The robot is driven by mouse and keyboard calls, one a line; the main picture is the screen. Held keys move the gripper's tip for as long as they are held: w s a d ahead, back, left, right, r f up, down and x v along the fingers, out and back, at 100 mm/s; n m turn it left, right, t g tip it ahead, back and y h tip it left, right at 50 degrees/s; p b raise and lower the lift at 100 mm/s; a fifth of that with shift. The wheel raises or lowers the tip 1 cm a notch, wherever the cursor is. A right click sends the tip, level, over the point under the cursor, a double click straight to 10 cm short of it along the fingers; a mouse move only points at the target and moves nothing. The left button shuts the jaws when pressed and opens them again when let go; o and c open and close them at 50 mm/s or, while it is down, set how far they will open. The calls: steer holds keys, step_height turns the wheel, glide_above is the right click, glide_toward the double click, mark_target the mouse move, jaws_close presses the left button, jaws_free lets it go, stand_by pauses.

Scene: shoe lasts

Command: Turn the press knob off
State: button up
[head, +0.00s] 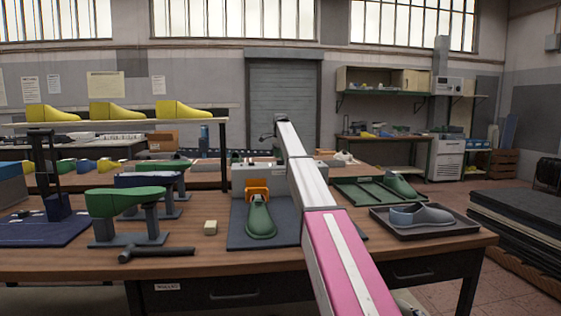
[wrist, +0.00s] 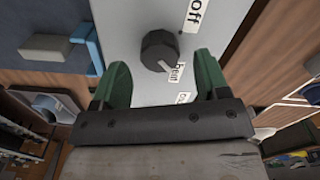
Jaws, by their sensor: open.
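In the wrist view, the dark round knob (wrist: 159,50) sits on a light grey panel (wrist: 128,15). Its white pointer line faces the "heat" label (wrist: 181,72). The "off" label (wrist: 194,14) is at the upper right, and a third label is partly covered by my gripper. My gripper (wrist: 163,80) is open, its two green fingers spread left and right, with the knob just beyond and between them; I cannot tell whether they touch it. In the head view, the grey press (head: 243,178) with an orange part stands behind a green last (head: 260,218); the knob cannot be made out there.
A green last on a stand (head: 127,202), a dark hammer-like tool (head: 155,252) and a small beige block (head: 210,228) are on the bench to the left. A tray (head: 455,228) with a grey-blue last (head: 420,216) lies right. My arm crosses the bench.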

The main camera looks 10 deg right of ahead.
steer(key=shift+f, duration=1.2)
steer(key=c, duration=0.9)
steer(key=shift+n, duration=0.3)
steer(key=n, duration=0.8)
steer(key=shift+n, duration=0.4)
steer(key=n, duration=0.4)
steer(key=shift+n, duration=2.2)
